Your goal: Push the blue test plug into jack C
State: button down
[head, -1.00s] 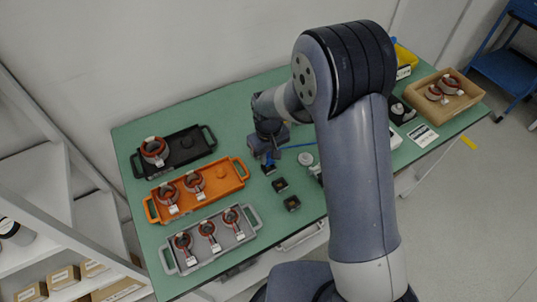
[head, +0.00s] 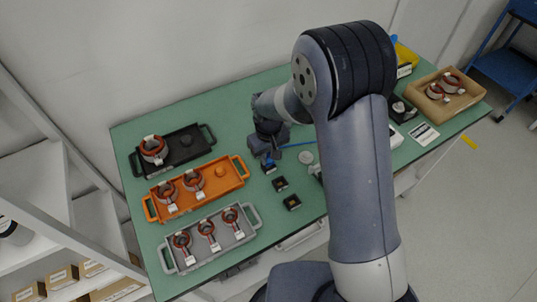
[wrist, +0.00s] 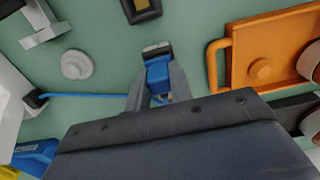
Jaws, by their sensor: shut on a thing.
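My gripper (wrist: 156,92) is shut on the blue test plug (wrist: 158,75). In the head view my gripper (head: 267,157) is low over the table, at the farthest of three small dark jack blocks (head: 269,169). In the wrist view the plug's front meets or overlaps that dark block (wrist: 157,48); I cannot tell how deep it sits. A blue cable (wrist: 85,96) runs left from the plug. The other two blocks, the middle one (head: 280,184) and the nearest one (head: 292,203), stand apart. No jack letters are readable.
An orange tray (head: 163,218) with stators lies left of my gripper, between a black tray (head: 137,165) and a grey tray (head: 169,262). A pale round knob-like part (wrist: 77,65) stands near the cable. A cardboard box (head: 464,107) holds stators at the far right.

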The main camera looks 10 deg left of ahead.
jog(key=shift+f+b, duration=0.55)
dwell(0.4)
jog(key=c, duration=1.2)
grip_release()
jog(key=shift+o, duration=0.2)
jog(key=shift+r, duration=0.1)
notch_tip(320, 180, up, 11)
jog(key=shift+f+b, duration=0.2)
jog(key=shift+b, duration=0.4)
